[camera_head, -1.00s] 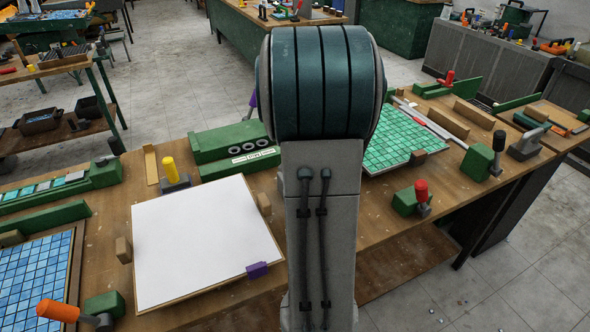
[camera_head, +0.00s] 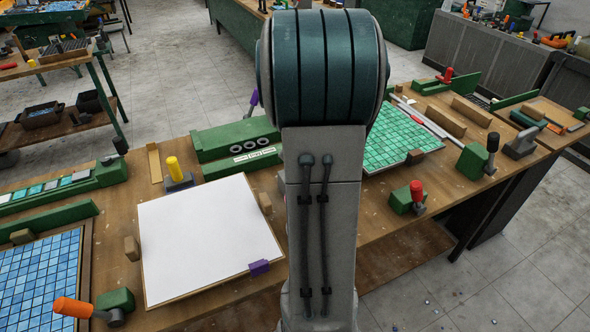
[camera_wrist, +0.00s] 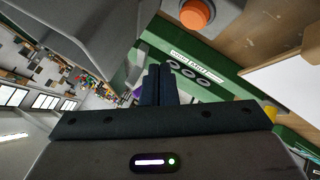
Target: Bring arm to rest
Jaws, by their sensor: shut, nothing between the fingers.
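My gripper (camera_wrist: 157,86) shows in the wrist view with its two dark fingers together and nothing between them. It is tilted and apart from the bench. Behind the fingers is a green block with three round holes (camera_wrist: 188,72). In the head view my arm stands upright in the middle and hides part of the bench; the gripper itself is hidden there.
The wooden bench (camera_head: 400,226) carries a white sheet on a board (camera_head: 205,240), a green mosaic panel (camera_head: 398,138), a blue mosaic panel (camera_head: 38,280) and the green block (camera_head: 225,140). Several clamps with coloured handles, one yellow (camera_head: 173,168), one red (camera_head: 416,190), stand around them.

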